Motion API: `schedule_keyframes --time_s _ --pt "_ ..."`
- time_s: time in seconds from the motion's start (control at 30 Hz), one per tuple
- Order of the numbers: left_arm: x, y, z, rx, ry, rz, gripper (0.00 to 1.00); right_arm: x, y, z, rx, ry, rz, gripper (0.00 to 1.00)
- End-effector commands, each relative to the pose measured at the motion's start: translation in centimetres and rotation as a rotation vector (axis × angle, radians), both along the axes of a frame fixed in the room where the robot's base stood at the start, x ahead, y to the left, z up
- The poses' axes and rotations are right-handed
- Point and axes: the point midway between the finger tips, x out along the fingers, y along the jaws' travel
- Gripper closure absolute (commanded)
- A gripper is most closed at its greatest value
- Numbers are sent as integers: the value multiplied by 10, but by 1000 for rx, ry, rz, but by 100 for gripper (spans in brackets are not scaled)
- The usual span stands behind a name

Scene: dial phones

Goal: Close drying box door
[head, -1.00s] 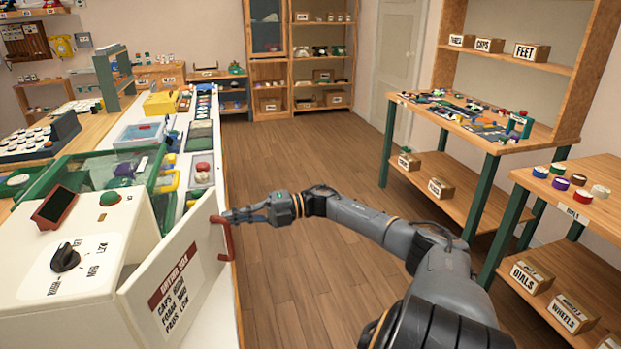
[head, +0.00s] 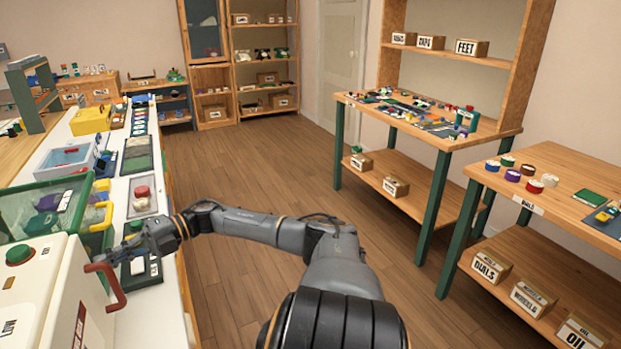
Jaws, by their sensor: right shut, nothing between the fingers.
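The white drying box (head: 28,285) stands at the lower left on the long bench, partly cut off by the picture's edge. Its white door (head: 75,297) carries a red handle (head: 116,288) and lies close along the box's side; I cannot tell whether a narrow gap is left. My right gripper (head: 104,259) is shut and empty. Its fingertips are at the upper end of the handle, near the door's far edge; whether they touch is unclear. My left gripper is not in view.
A green-framed clear bin (head: 45,212) stands just behind the box. A tray with red and white parts (head: 142,196) and a blue-grey tray (head: 68,160) lie farther along the bench. The wooden floor (head: 235,165) is open between the bench and the right-hand tables (head: 560,170).

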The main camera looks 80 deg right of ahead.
Motion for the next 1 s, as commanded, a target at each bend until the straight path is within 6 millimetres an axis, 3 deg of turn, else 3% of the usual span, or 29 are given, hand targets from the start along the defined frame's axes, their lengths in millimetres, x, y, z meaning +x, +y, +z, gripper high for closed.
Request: schedule_keyframes --time_s 0.67,1.0 --pt "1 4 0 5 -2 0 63 -2 0 0 1 1 -6 100" --pt "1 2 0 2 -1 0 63 -40 -51 -1 -1 5 -9 100"
